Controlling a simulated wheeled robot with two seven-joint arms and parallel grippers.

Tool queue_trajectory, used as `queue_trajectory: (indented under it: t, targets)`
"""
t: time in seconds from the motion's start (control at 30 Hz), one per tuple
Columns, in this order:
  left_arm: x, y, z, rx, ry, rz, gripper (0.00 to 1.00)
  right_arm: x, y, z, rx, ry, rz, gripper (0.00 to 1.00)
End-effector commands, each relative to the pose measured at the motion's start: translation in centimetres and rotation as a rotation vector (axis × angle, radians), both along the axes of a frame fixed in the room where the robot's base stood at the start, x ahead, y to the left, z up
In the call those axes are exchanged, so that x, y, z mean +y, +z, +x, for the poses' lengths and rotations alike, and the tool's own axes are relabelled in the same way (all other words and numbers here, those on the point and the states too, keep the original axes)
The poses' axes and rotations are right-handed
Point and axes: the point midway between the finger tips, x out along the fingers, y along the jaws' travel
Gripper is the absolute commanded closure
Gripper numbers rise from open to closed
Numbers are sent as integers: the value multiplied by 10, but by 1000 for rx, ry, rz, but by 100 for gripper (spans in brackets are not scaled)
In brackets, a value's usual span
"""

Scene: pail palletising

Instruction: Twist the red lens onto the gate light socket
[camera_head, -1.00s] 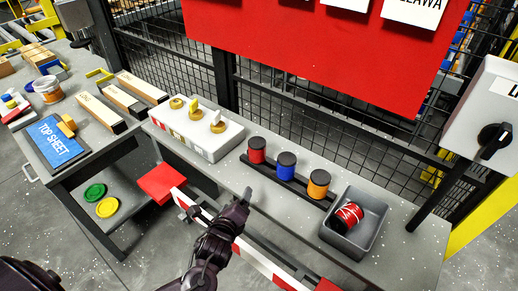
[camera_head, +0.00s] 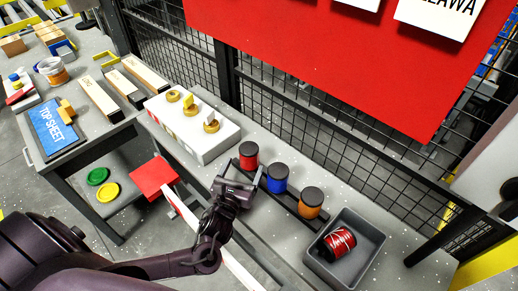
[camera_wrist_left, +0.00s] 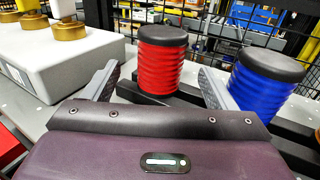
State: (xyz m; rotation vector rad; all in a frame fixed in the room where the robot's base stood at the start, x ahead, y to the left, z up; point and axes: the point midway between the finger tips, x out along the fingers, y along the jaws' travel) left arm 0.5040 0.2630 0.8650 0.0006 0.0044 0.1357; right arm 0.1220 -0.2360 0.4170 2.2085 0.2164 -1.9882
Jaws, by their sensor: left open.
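The red lens (camera_head: 249,157), a ribbed red cylinder with a black cap, stands upright at the left end of a black rack (camera_head: 292,208). It also shows in the left wrist view (camera_wrist_left: 162,70). My left gripper (camera_head: 243,178) is open just in front of it. In the wrist view its fingers (camera_wrist_left: 158,84) appear to either side of the lens, with no clear contact. The white socket box (camera_head: 207,147) has three brass sockets on top, the nearest one (camera_head: 211,126) close to the rack. Which socket is the gate light is unclear. My right gripper is out of view.
A blue lens (camera_head: 277,178) and an orange lens (camera_head: 311,202) stand right of the red one. A grey bin (camera_head: 317,264) holds a red can (camera_head: 338,243). Black mesh fencing (camera_head: 340,150) rises behind the bench. A red plate (camera_head: 153,177) is at the front.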

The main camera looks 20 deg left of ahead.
Motion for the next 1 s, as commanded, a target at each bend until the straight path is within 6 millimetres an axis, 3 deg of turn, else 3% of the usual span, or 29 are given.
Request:
queue_trajectory:
  t: [0.4,0.6,0.87,1.0]
  targets:
    - [5,4,47,-4,3,3,21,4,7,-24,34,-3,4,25]
    - [7,2,73,-2,1,1,21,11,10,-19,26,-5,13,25]
    - [8,1,77,-1,0,1,21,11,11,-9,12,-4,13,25]
    - [8,1,77,-1,0,1,35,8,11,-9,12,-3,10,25]
